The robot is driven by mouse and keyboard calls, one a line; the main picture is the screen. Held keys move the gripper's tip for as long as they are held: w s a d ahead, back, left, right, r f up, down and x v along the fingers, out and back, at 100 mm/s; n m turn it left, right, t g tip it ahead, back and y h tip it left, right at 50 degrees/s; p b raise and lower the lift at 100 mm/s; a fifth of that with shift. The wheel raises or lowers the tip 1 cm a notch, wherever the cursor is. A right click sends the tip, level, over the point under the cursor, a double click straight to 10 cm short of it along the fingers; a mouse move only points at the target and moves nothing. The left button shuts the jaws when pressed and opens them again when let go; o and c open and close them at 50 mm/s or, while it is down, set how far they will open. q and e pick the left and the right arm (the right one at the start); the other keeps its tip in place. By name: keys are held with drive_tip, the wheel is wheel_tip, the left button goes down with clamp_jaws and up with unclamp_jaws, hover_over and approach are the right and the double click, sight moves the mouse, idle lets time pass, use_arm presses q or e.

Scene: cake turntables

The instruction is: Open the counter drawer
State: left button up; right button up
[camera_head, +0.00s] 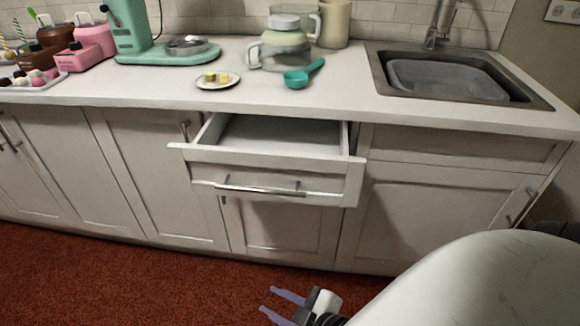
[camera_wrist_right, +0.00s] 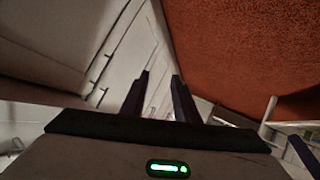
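The counter drawer (camera_head: 265,180) is pulled out from the white cabinet under the counter, and its inside, as far as it shows, looks empty. Its metal bar handle (camera_head: 260,190) is on the front panel. My right gripper (camera_head: 268,300) is low over the red floor, in front of the cabinet and apart from the drawer handle. Its two fingers are spread with nothing between them; they also show apart in the right wrist view (camera_wrist_right: 161,76). My left gripper is not in view in the head view.
The white counter (camera_head: 365,100) holds a green mixer (camera_head: 130,30), a glass jar (camera_head: 285,48), a plate with small yellow pieces (camera_head: 218,80), a teal scoop (camera_head: 300,78) and a sink (camera_head: 450,80). Red floor (camera_head: 120,290) is clear before the cabinets.

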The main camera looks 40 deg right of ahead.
drive_tip(key=w+d+r+n+t, duration=0.4)
drive_tip(key=w+d+r+n, duration=0.1)
drive_tip(key=d+r+n, duration=0.35)
drive_tip(key=n+t+y, duration=0.3)
drive_tip(key=n+y, duration=0.3)
drive_tip(key=n, duration=0.8)
approach(263, 191)
drive_tip(key=x, duration=0.5)
drive_tip(key=p+x, duration=0.1)
drive_tip(key=x, duration=0.4)
drive_tip(key=shift+w+d+f, duration=0.15)
drive_tip(key=shift+w+f, duration=0.05)
drive_tip(key=shift+c, duration=0.4)
clamp_jaws()
